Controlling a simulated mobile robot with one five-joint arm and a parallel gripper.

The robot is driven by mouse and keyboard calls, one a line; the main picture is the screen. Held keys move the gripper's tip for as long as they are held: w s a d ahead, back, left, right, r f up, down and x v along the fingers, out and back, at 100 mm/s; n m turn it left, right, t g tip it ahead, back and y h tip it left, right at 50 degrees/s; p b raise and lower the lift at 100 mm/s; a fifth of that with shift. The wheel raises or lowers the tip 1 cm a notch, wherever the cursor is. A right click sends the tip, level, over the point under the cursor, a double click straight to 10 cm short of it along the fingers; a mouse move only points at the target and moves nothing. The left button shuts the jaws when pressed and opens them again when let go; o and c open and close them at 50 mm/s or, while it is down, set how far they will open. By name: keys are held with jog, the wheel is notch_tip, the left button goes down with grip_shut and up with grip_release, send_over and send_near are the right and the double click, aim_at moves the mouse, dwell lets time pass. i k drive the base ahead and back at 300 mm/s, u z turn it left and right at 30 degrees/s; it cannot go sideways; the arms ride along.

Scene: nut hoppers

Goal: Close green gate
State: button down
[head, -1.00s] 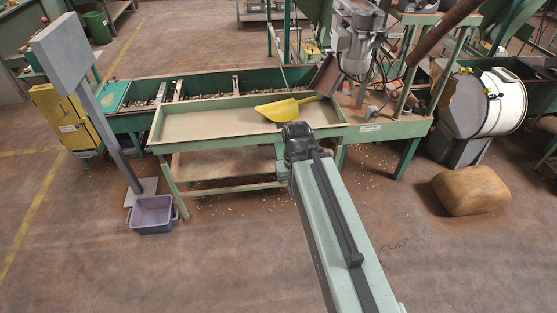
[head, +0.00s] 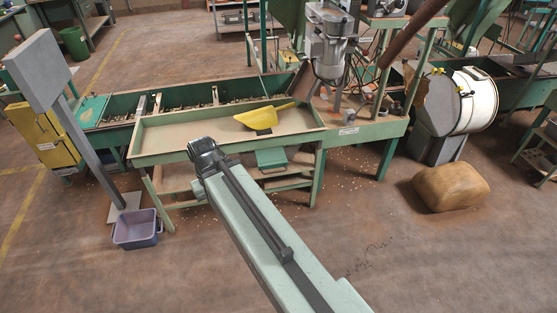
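A small green panel (head: 271,159) shows below the front edge of the long tray (head: 185,133); it may be the green gate. A flat teal panel (head: 91,111) lies at the left end of the trough behind. I cannot tell for sure which one is the gate, or whether it is open. My gripper (head: 203,147) is at the dark far end of my arm, in front of the tray's front edge and left of the small green panel. Its fingers cannot be made out, and no held thing shows.
A yellow scoop (head: 264,117) lies in the tray. A purple bin (head: 137,230) and a grey post (head: 88,150) stand at the left. A brown sack (head: 451,187) lies on the floor at right. The floor in front is mostly clear.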

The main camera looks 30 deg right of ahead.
aim_at(275, 158)
jog(key=i, duration=0.9)
jog(key=z, duration=0.05)
